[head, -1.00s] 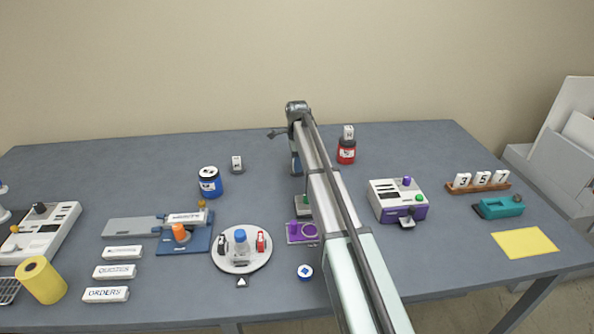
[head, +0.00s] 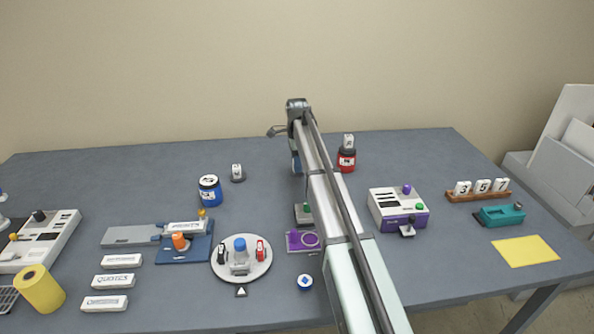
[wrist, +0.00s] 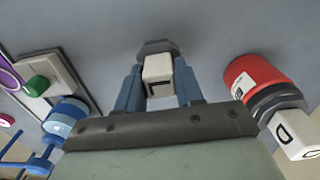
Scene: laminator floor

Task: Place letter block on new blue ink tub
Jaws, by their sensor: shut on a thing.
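My gripper (wrist: 158,88) is shut on a white letter block (wrist: 158,68) with a dark grey many-sided base, shown between the blue fingers in the wrist view. Its letter is not readable. In the head view my arm hides this block, and part of a blue finger (head: 296,163) shows left of the arm. The blue ink tub (head: 210,192) stands upright left of my gripper, apart from it, with a white label and nothing on top.
A red tub (head: 347,161) with a white block (head: 348,141) on it stands close right of my gripper. Another block (head: 237,172) on a dark base stands behind the blue tub. A round tray (head: 224,272) lies in front.

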